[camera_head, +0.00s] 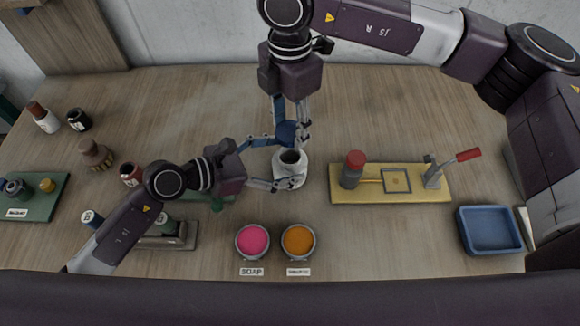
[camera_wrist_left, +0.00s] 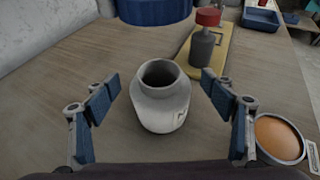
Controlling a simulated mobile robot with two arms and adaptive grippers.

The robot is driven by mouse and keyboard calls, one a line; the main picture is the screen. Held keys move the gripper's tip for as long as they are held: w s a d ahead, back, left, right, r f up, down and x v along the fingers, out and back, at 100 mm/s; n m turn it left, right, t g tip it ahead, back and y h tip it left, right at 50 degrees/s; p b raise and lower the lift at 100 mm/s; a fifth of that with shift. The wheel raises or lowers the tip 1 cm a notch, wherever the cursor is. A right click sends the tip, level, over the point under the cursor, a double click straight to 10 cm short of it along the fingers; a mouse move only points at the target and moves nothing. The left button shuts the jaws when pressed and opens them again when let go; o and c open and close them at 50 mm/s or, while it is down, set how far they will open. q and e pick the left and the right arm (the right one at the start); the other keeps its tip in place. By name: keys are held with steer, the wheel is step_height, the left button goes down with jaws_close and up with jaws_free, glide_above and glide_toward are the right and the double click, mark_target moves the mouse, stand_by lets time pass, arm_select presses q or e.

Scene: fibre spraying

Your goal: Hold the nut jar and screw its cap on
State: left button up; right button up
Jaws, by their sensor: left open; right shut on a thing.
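The nut jar (camera_head: 291,177) is white, upright and open-topped on the table. It also shows in the left wrist view (camera_wrist_left: 160,108), with a partly visible label on its side. My left gripper (camera_head: 272,163) is open, its two fingers on either side of the jar; in the left wrist view (camera_wrist_left: 160,92) gaps show between the fingers and the jar. My right gripper (camera_head: 290,136) points down behind the jar's mouth, shut on the blue cap (camera_head: 286,131). The cap's lower part shows at the top of the left wrist view (camera_wrist_left: 153,10).
A yellow board (camera_head: 400,196) with a red-topped grey bottle (camera_head: 352,172) and a red-handled clamp (camera_head: 434,172) is right of the jar. Pink (camera_head: 252,240) and orange (camera_head: 298,240) bowls stand in front. A blue tray (camera_head: 489,230) is far right. Several bottles stand left.

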arm_select(q)
steer(key=shift+x, duration=1.25)
steer(key=shift+a, duration=0.1)
steer(key=c, duration=1.8)
arm_select(e)
steer(key=shift+f, duration=2.5)
